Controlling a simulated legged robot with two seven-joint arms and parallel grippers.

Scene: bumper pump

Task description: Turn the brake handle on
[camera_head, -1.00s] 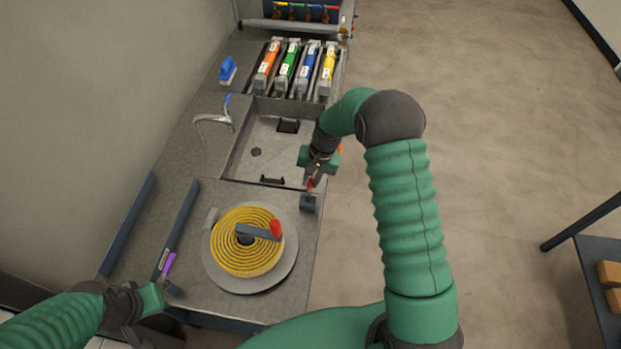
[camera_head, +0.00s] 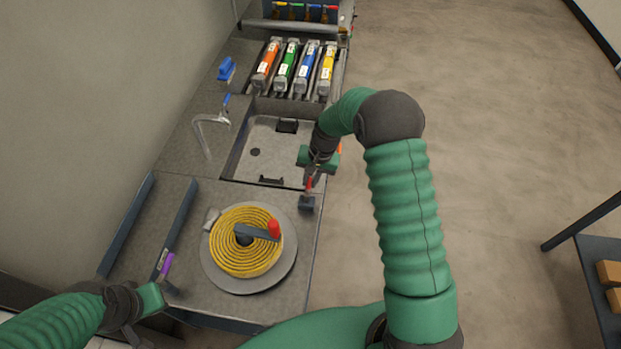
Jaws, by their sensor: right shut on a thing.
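The brake handle (camera_head: 309,184) is a small red lever on a dark block (camera_head: 306,203) at the right edge of the counter, between the sink and the hose reel. My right gripper (camera_head: 311,179) is over the block and shut on the red handle; its fingers partly hide the handle. My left gripper (camera_head: 155,300) is at the lower left, by the counter's front left corner, near a purple-marked grey bar; its fingers are too unclear to judge.
A round plate with a coiled yellow hose (camera_head: 228,262) and a red-knobbed crank (camera_head: 273,229) sits on the counter. A sink (camera_head: 265,158), a faucet (camera_head: 211,124) and several coloured cylinders (camera_head: 306,72) lie beyond. Open floor is to the right; a dark table (camera_head: 592,270) stands lower right.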

